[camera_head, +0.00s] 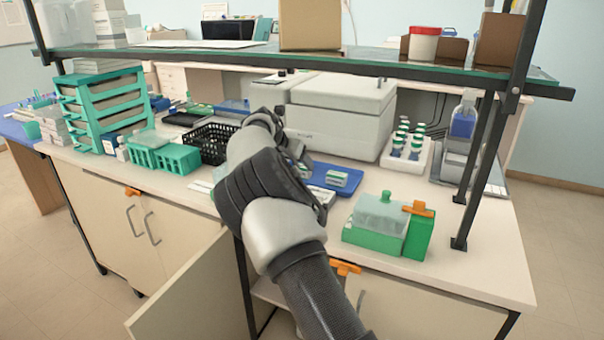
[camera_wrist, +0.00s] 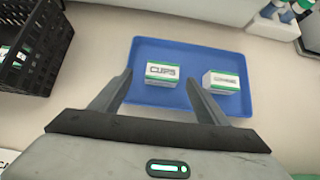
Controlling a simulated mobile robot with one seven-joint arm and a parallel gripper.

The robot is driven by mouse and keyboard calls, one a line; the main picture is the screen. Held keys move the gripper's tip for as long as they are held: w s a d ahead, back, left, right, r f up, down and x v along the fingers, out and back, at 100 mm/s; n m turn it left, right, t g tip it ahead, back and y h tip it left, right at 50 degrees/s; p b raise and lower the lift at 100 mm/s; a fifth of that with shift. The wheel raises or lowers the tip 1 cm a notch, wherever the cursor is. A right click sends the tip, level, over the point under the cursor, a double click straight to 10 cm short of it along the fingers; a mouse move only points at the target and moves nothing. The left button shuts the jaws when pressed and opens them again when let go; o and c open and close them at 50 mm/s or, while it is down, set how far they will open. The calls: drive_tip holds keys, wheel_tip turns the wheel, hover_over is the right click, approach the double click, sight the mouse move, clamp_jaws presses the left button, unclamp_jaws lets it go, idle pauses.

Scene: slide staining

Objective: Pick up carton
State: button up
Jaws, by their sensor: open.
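Two small white-and-green cartons lie on a blue tray (camera_wrist: 192,51). In the wrist view the left carton (camera_wrist: 163,73), with dark lettering, sits between the spread fingers of my gripper (camera_wrist: 159,80). The right carton (camera_wrist: 222,82) lies just beyond the right finger. My gripper is open and empty; how high it is above the tray is hard to tell. In the head view one carton (camera_head: 337,178) shows on the tray (camera_head: 344,190), to the right of my arm. My arm hides much of the tray there.
A black basket (camera_head: 207,143) stands left of the tray; it also shows in the wrist view (camera_wrist: 35,45). A white machine (camera_head: 340,115) stands behind. A rack of green-capped bottles (camera_head: 407,145) and a green box (camera_head: 380,222) are to the right. A shelf (camera_head: 300,60) spans above the bench.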

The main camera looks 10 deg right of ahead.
sight(301, 167)
drive_tip(key=b+x, duration=0.1)
drive_tip(key=x, duration=0.4)
drive_tip(key=shift+d, duration=0.2)
drive_tip(key=c, duration=1.1)
wheel_tip(301, 167, up, 10)
drive_tip(key=p, duration=0.3)
drive_tip(key=shift+f+p, duration=0.15)
drive_tip(key=shift+p, duration=0.15)
drive_tip(key=shift+s, duration=0.1)
